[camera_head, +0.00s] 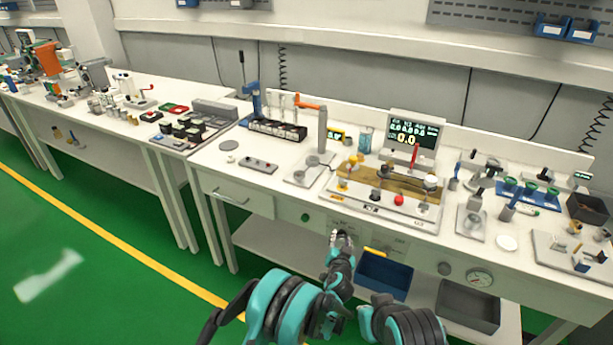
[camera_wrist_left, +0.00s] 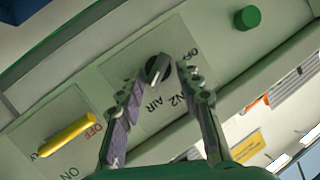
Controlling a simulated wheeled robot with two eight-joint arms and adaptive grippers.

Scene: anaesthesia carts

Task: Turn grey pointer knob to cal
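A dark grey pointer knob (camera_wrist_left: 157,69) shows in the left wrist view on a pale front panel with the words OFF, N2 and AIR around it. I cannot read CAL there. My left gripper (camera_wrist_left: 163,76) is open, with one fingertip on each side of the knob in the picture; I cannot tell whether they touch it. In the head view my left gripper (camera_head: 342,237) is at the bench's front panel and hides this knob. My right gripper is not in view.
A yellow lever (camera_wrist_left: 68,135) marked OFF and ON is beside the knob panel, and a green button (camera_wrist_left: 247,18) is on its other side. A blue bin (camera_head: 384,276) sits below the front. A pressure gauge (camera_head: 480,278) is further right. The benchtop (camera_head: 225,185) carries many instruments.

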